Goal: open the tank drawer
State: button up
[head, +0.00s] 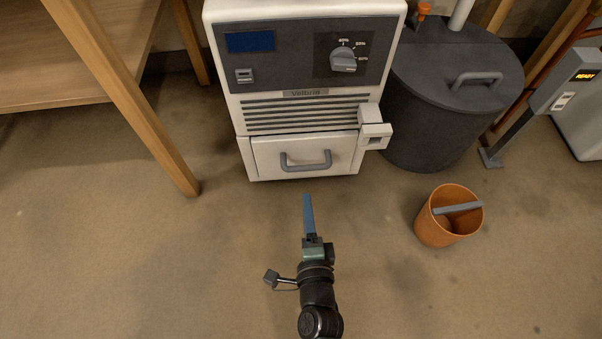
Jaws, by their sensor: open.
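The tank drawer (276,153) is a white front panel at the bottom of the white machine, and it looks shut. Its grey U-shaped handle (306,163) is on the middle of the panel. My gripper (308,198) is in front of the drawer and a little below the handle in the picture, apart from it. It is open, with nothing seen between its fingers; the blue fingers overlap from this angle, so the gap is hidden.
The white machine (220,75) has a grey dial (344,62) and a latch-like white block (375,135) right of the drawer. An orange bucket (436,226) stands on the floor at right. A dark round tank (420,130) and a wooden table leg (150,120) flank the machine. Floor before the drawer is clear.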

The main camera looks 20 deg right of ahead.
aim_at(303, 170)
jog(key=shift+b+x, duration=2.7)
jog(key=shift+x, duration=3.75)
jog(key=shift+f, duration=0.1)
grip_shut()
